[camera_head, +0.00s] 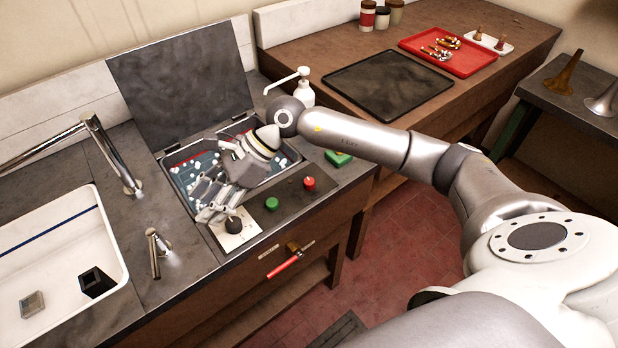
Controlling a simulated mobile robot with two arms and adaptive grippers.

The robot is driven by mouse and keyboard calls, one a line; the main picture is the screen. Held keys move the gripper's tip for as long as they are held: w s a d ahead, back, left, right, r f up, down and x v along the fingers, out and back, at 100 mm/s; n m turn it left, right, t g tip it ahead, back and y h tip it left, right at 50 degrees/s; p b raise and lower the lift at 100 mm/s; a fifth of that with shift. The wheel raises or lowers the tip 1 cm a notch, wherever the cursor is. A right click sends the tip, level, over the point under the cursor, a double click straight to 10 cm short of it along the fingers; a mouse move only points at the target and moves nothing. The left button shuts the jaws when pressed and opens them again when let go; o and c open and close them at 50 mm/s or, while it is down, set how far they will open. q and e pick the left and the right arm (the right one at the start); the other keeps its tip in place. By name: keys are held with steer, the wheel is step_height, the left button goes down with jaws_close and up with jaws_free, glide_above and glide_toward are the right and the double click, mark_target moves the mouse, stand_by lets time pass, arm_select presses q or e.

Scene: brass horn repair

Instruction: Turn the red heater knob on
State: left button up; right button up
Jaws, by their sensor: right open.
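A round red knob (310,184) stands on the dark control panel (290,198) at the front of the open sink unit. A round green knob (271,203) is to its left. My right gripper (208,203) is open and points down over the left part of the basin's front edge, beside the dark knob. It is well left of the red knob and apart from it. I cannot tell whether its fingers touch the dark knob or the plate. My left gripper is not in view.
The basin (184,192) holds blue-green liquid and small white pieces, with its dark lid (185,90) raised behind. A red-handled lever (285,266) sticks out of the cabinet front.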

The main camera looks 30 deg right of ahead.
steer(key=w+d+f+n+h, duration=0.15)
steer(key=d+h, duration=0.35)
steer(key=d, duration=0.7)
steer(key=g+h, duration=0.1)
steer(key=h, duration=0.4)
glide_toward(309, 181)
step_height(309, 181, down, 9)
steer(key=p, duration=0.3)
steer(key=shift+w+f, duration=0.1)
steer(key=shift+w, duration=0.05)
steer(key=shift+c, duration=0.2)
steer(key=c, duration=1)
